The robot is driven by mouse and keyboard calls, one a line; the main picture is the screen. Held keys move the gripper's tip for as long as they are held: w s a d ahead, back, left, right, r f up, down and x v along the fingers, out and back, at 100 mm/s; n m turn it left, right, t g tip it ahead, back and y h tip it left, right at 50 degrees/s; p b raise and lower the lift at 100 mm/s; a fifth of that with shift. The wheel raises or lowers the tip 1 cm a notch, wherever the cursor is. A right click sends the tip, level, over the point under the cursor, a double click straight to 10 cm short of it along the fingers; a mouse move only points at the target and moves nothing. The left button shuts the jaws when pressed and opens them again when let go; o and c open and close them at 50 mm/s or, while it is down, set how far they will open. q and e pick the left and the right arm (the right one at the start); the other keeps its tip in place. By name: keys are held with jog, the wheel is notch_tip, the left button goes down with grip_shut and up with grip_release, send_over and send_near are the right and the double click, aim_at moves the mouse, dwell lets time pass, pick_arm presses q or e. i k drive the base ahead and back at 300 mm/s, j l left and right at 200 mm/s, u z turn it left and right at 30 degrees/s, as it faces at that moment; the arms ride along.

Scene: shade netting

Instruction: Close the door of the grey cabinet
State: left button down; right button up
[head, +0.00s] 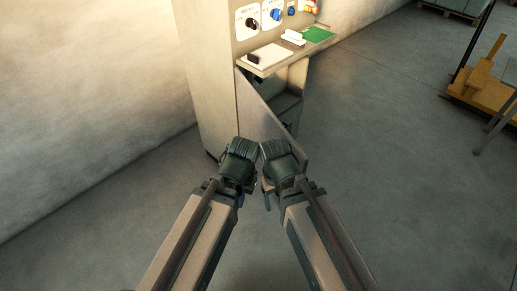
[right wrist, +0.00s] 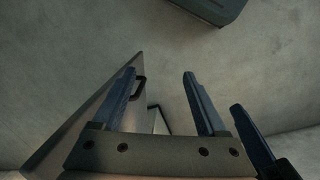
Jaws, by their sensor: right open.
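The grey cabinet (head: 212,80) stands against the wall, and its lower door (head: 262,112) is swung open towards me. Dark space shows inside the cabinet behind the door. In the right wrist view the door (right wrist: 88,112) slants up at the left, with a dark handle (right wrist: 139,90) near its edge. My right gripper (right wrist: 160,73) is open and empty, its left finger overlapping the door beside the handle; I cannot tell if they touch. In the head view my right wrist overlaps the door's near end. My left gripper (head: 238,165) is beside it, its fingers hidden.
A shelf (head: 268,58) juts out above the door, with a green board (head: 318,34) and white items on it. The floor between is clear.

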aim_at(257, 123)
jog(key=k+j, duration=0.1)
jog(key=j, duration=0.4)
jog(key=k+j+u, duration=0.1)
jog(key=j, duration=0.85)
jog(key=k+j, duration=0.15)
jog(key=j, duration=0.3)
jog(key=u, duration=0.05)
